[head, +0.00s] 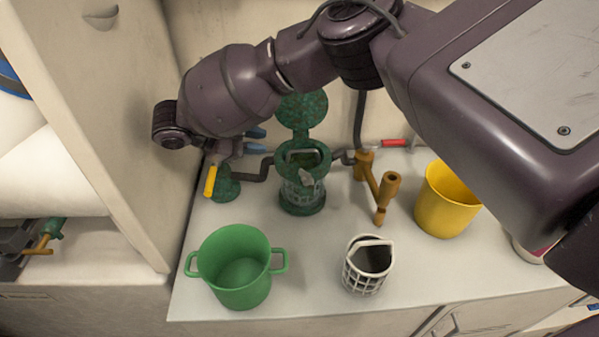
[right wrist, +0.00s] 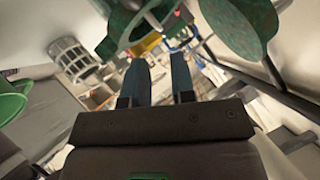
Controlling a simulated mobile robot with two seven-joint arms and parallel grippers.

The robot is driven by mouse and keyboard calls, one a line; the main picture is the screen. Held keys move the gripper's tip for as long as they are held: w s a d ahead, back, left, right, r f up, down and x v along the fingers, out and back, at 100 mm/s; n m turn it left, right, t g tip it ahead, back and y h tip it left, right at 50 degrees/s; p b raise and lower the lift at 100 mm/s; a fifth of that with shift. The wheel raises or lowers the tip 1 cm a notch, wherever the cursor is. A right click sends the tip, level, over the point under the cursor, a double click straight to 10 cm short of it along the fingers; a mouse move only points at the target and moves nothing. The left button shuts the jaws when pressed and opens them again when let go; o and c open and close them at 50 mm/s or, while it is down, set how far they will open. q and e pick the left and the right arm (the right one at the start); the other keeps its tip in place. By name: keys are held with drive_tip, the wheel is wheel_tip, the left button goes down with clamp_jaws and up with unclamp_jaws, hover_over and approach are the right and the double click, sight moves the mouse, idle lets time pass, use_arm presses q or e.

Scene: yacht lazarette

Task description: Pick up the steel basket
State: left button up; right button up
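A green strainer (head: 302,188) stands on the white counter with its round lid (head: 302,108) raised. Inside its mouth is a grey metal handle (head: 300,154), apparently the steel basket's; the basket's body is mostly hidden. A lump of debris shows at the strainer's front. The handle also shows in the right wrist view (right wrist: 152,22). A second, pale lattice basket (head: 366,275) with a handle stands at the counter's front; it also shows in the right wrist view (right wrist: 72,56). My right gripper (head: 264,141) is open and empty, left of the strainer; its blue fingers (right wrist: 160,75) are apart. My left gripper is not in view.
A green two-handled pot (head: 237,270) stands front left and a yellow bucket (head: 445,203) right. An orange-brown pipe fitting (head: 382,190) and a yellow-handled valve (head: 222,182) flank the strainer. A tall pale wall (head: 100,130) bounds the left. Front-middle counter between pot and pale basket is clear.

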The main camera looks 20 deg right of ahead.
sight(300, 151)
drive_tip(key=x, duration=1)
drive_tip(key=shift+s+d+r, duration=0.1)
drive_tip(key=shift+s+r, duration=0.05)
drive_tip(key=shift+s, duration=0.25)
clamp_jaws()
